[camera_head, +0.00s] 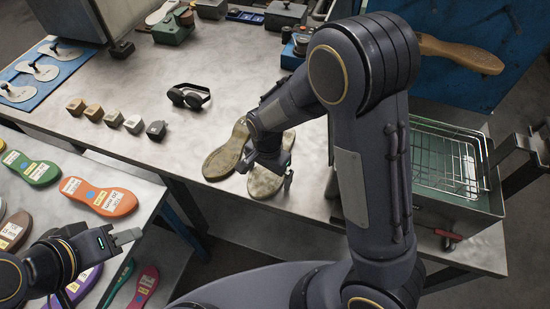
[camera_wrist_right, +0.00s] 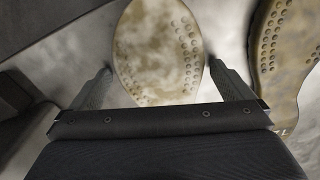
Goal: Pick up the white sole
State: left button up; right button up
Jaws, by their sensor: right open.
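A pale, mottled off-white sole (camera_head: 263,184) lies on the grey table beneath my right gripper (camera_head: 268,170). In the right wrist view this sole (camera_wrist_right: 155,45) lies between the two open fingers of my right gripper (camera_wrist_right: 159,67), one finger on each side. I cannot tell whether the fingers touch it. A tan sole (camera_head: 222,157) lies just left of it in the head view. In the right wrist view the tan sole (camera_wrist_right: 285,55) is outside the fingers on the right. My left gripper (camera_head: 128,238) is low at the left, away from these soles; its jaw opening is unclear.
Black ear defenders (camera_head: 188,95) and a row of small blocks (camera_head: 113,118) stand left of the soles. A wire basket (camera_head: 445,165) stands at right. The table's front edge is close to the soles.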

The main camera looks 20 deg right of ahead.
jog(key=shift+c, duration=0.4)
jog(key=c, duration=0.9)
jog(key=shift+r, duration=0.1)
